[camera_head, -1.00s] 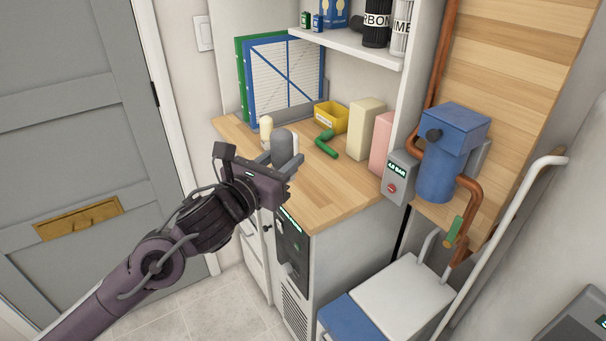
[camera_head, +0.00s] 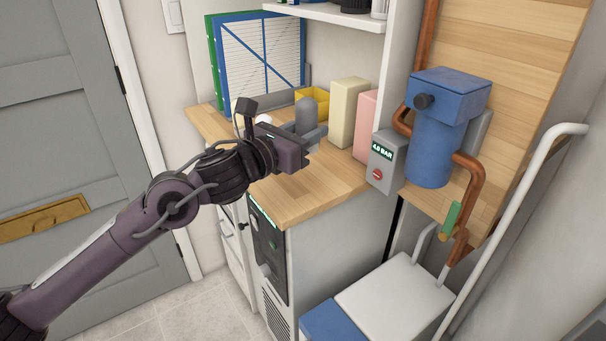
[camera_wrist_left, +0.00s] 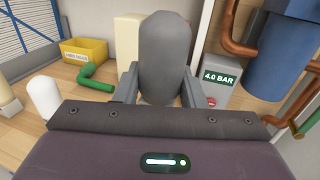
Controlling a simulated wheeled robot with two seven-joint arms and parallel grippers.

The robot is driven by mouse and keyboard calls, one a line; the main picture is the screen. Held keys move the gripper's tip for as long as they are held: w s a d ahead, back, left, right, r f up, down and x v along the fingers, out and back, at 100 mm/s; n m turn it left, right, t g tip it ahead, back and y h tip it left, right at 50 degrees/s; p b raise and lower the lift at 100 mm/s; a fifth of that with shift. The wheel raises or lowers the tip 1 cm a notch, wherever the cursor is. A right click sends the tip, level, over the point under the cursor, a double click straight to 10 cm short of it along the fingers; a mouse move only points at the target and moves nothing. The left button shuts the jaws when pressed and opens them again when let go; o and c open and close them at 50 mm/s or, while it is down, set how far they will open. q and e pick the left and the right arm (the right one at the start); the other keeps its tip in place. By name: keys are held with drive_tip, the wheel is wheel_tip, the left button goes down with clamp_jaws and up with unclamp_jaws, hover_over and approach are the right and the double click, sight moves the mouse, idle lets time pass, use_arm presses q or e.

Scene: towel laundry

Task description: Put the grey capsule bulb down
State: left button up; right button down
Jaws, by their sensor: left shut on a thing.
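The grey capsule bulb (camera_head: 306,116) is upright between the fingers of my left gripper (camera_head: 312,134), over the wooden counter (camera_head: 290,202). In the left wrist view the bulb (camera_wrist_left: 165,55) stands between the two grey fingers (camera_wrist_left: 160,88), which are shut on it. Its lower end is hidden by the gripper, so I cannot tell whether it touches the counter. My right gripper is in neither view.
A yellow bin (camera_wrist_left: 84,50), a green bent piece (camera_wrist_left: 97,76) and a white rounded piece (camera_wrist_left: 44,96) are on the counter. Cream (camera_head: 348,112) and pink (camera_head: 367,126) blocks stand at the right, near the grey gauge box (camera_head: 384,160). The counter's front is clear.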

use_arm(q)
wheel_tip(320, 180, down, 10)
drive_tip(key=shift+f, duration=0.2)
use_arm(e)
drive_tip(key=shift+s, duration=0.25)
use_arm(q)
drive_tip(key=shift+f, duration=0.1)
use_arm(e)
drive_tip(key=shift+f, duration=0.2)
use_arm(q)
drive_tip(key=o, duration=1)
drive_tip(key=shift+c, duration=0.2)
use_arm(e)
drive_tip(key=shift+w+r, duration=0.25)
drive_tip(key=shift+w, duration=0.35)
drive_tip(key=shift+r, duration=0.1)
